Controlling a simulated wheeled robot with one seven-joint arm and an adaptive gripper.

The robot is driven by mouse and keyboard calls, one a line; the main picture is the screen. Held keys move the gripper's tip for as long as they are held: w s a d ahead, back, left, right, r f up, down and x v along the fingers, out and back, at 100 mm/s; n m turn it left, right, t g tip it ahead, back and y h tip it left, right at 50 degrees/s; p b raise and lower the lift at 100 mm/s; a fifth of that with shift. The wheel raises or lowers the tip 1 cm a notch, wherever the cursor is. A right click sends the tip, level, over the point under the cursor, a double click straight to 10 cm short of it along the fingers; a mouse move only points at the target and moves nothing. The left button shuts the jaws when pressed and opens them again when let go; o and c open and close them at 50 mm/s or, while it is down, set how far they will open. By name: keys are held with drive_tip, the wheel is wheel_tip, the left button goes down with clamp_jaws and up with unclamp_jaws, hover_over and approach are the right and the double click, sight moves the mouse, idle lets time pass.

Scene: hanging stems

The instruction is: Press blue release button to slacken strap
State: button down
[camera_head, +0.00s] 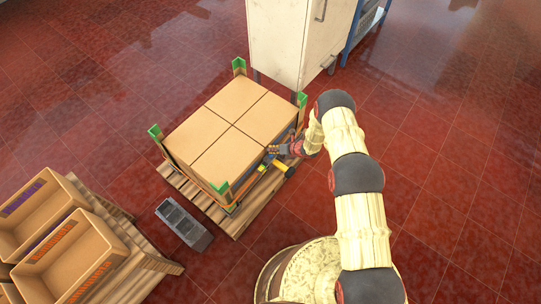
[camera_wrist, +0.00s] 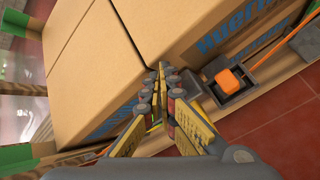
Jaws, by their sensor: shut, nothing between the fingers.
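My gripper (camera_wrist: 160,78) is shut and empty, its fingertips close over the cardboard boxes (camera_wrist: 110,60) in the wrist view. In the head view my gripper (camera_head: 270,149) is at the right side of the box stack (camera_head: 230,127). An orange strap (camera_wrist: 283,44) runs along the box side to a dark buckle block with a square orange button (camera_wrist: 229,80), right of the fingertips and apart from them. No blue button is clear in the wrist view.
The stack stands on a wooden pallet (camera_head: 247,216) with green-topped corner posts (camera_head: 239,66). A grey block (camera_head: 184,224) lies to its left, near open crates (camera_head: 75,262). A white cabinet (camera_head: 290,40) stands behind. The red tiled floor at right is clear.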

drive_tip(key=shift+f, duration=0.1)
drive_tip(key=shift+f+b, duration=0.35)
drive_tip(key=shift+b, duration=0.2)
drive_tip(key=shift+f+b, duration=0.6)
idle(0.7)
drive_tip(key=shift+r, duration=0.2)
drive_tip(key=shift+r+p, duration=0.55)
drive_tip(key=shift+r, duration=0.3)
drive_tip(key=shift+r, duration=0.1)
drive_tip(key=shift+r+p, duration=1.35)
drive_tip(key=shift+r, duration=1.15)
